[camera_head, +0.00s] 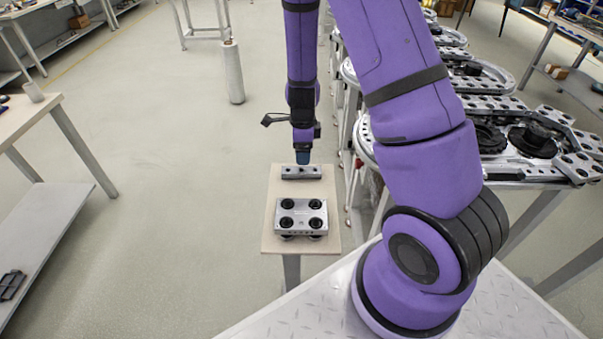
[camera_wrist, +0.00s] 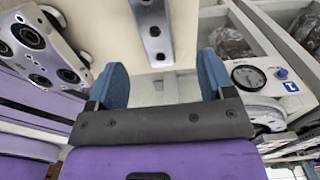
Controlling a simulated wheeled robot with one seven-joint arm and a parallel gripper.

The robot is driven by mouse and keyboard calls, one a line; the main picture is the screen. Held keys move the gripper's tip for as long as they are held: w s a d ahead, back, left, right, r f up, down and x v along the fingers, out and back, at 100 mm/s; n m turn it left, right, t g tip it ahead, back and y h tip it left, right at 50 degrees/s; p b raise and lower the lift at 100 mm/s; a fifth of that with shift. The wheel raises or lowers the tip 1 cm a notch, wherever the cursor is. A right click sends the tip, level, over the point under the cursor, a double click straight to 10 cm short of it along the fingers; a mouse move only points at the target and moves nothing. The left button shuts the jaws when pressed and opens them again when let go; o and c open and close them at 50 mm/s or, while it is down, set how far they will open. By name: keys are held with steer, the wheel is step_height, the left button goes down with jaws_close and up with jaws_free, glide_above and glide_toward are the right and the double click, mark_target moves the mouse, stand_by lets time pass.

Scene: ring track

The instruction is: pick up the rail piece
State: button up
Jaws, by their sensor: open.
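The rail piece (camera_head: 290,173) is a short silver metal bar with dark holes, lying on the far part of a small beige table (camera_head: 272,200). In the wrist view the rail piece (camera_wrist: 152,30) runs in from the top edge, and its near end lies between the lines of the two blue fingers. My gripper (camera_head: 303,157) is over the rail's far side in the head view. In the wrist view my gripper (camera_wrist: 163,76) is open, with a wide empty gap between its fingers. How high the fingertips are above the rail is hard to tell.
A silver carriage block (camera_head: 301,216) with round black parts sits nearer on the same table; it also shows in the wrist view (camera_wrist: 38,45). The track (camera_head: 500,135) with metal plates stands on the right. A white roll (camera_head: 232,72) stands on the open floor at left.

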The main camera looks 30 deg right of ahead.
mark_target(301, 170)
steer(key=shift+s+a+f, duration=0.1)
steer(key=shift+a+f, duration=0.1)
steer(key=shift+f, duration=1.85)
steer(key=shift+s+a+f, duration=0.1)
steer(key=shift+a+f, duration=0.05)
steer(key=shift+f, duration=1.85)
steer(key=shift+c, duration=0.3)
jaws_close()
